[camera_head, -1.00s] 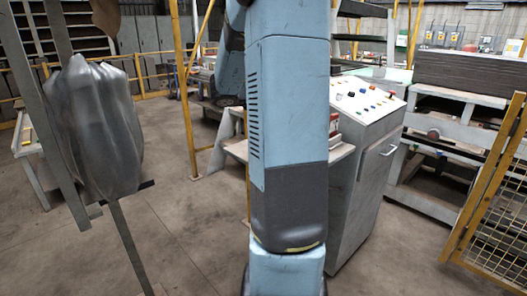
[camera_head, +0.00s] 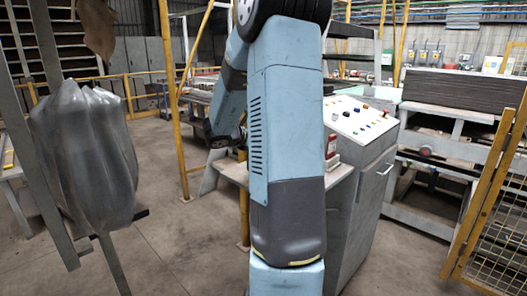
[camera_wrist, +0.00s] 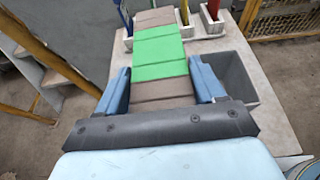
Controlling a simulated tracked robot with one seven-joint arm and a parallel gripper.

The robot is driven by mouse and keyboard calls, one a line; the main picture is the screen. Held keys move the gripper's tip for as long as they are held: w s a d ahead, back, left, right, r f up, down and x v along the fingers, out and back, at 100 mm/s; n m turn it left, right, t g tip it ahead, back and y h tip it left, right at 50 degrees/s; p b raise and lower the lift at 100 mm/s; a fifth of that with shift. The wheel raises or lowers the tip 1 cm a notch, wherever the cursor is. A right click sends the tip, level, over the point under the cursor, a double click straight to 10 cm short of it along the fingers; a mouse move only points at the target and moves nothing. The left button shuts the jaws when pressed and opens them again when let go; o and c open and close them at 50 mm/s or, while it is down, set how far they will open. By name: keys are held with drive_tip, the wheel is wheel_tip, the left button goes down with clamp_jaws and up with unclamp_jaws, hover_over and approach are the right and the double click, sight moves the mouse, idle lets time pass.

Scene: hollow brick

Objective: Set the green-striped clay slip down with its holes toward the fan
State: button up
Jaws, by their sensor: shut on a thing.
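The clay slip (camera_wrist: 158,48), brown with a wide green band across it, shows in the wrist view. My gripper (camera_wrist: 160,70) has its two blue fingers on either side of the slip's near brown part and is shut on it. The slip reaches forward from the fingers, above a pale tabletop. Its holes do not show. In the head view my arm stands in the middle, and I cannot make out the slip or the fingers there. I cannot identify a fan in either view.
A grey open bin (camera_wrist: 240,75) stands right of the slip. Small pale holders with blue, yellow and red items (camera_wrist: 212,10) line the table's far side. A control console (camera_head: 357,122) stands right of my arm. Yellow railings stand left and right; a wrapped grey object (camera_head: 85,155) hangs left.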

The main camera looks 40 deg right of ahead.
drive_tip(key=shift+f, duration=1.75)
drive_tip(key=o, duration=1)
drive_tip(key=shift+f, duration=0.1)
drive_tip(key=shift+c, duration=0.2)
drive_tip(key=shift+o, duration=1)
drive_tip(key=shift+a, duration=0.15)
